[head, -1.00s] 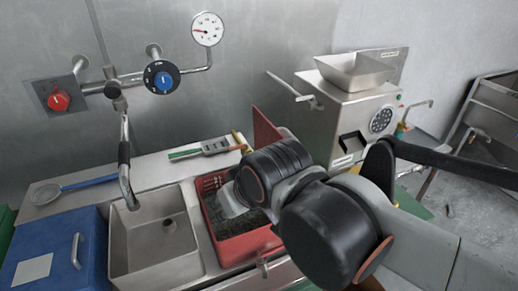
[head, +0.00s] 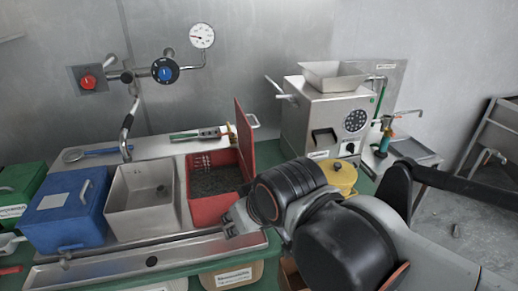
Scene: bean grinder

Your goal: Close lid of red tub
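The red tub (head: 209,207) is sunk in the counter, just right of the steel sink, with dark granular contents inside. Its red lid (head: 243,143) is open and stands nearly upright along the tub's right side. My gripper (head: 232,219) is at the tub's front right corner, below the raised lid. Its grey end overlaps the tub's edge in the picture, and I cannot tell whether it touches. My arm hides part of the gripper, and its fingers are too small to read.
A steel sink (head: 143,197) and a closed blue box (head: 66,208) are left of the tub. A steel grinder (head: 325,115) stands behind on the right. A yellow-lidded container (head: 338,176) is close behind my arm. A steel trough (head: 150,261) runs along the front.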

